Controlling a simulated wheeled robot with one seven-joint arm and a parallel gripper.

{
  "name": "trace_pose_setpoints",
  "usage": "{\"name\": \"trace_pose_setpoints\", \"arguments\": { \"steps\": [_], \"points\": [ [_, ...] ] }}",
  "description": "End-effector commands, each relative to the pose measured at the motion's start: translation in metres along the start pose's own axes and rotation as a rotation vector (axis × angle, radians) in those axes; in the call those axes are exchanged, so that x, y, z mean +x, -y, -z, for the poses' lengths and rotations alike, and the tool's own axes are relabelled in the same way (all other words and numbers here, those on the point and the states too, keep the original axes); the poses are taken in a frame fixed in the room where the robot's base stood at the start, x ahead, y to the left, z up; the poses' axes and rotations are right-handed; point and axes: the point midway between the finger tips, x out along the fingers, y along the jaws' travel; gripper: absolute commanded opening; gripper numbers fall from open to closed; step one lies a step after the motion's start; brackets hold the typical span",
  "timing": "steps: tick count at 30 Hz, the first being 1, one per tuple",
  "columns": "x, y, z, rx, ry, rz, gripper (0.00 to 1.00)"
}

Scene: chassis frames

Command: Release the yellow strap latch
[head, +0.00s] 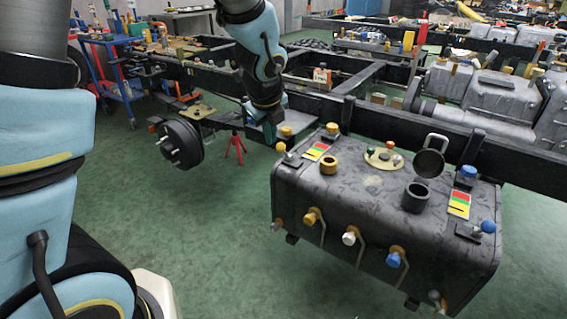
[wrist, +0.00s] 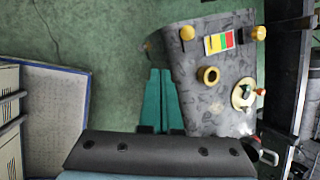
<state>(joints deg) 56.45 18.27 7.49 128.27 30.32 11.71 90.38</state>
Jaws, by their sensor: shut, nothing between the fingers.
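A dark grey tank (head: 350,205) hangs beside the chassis rail. At its left end a strap carries a red-yellow-green label (head: 317,152), with a yellow knob at its near end (head: 281,147) and another yellow knob at its far end (head: 332,128). I cannot tell which knob is the latch. In the wrist view the near-end knob (wrist: 187,33) and far-end knob (wrist: 258,33) flank the label (wrist: 219,42). My gripper (head: 270,142) is above and left of the tank, pointing down. Its teal fingers (wrist: 160,72) are shut and empty, apart from both knobs.
A yellow ring (head: 328,165), an open filler neck (head: 416,197) and a strap with blue knobs (head: 468,172) are on the tank. Several levers stick out of its front. The black chassis rail (head: 390,125) runs behind it. Green floor (head: 220,230) is clear to the left.

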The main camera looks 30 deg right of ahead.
Motion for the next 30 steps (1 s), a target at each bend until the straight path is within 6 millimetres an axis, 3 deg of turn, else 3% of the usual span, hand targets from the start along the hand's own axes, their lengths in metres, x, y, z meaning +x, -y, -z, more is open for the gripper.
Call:
{"name": "trace_pose_setpoints", "arguments": {
  "steps": [1,6,19,23,30],
  "points": [
    [0.009,0.011,0.013,0.102,-0.001,0.017,0.0],
    [0.013,0.028,0.026,0.267,0.002,0.043,0.0],
    [0.019,0.028,0.027,0.272,0.001,0.042,0.0],
    [0.037,0.028,0.028,0.271,0.0,0.04,0.0],
    [0.086,0.03,0.028,0.272,0.0,0.039,0.0]
  ]
}}
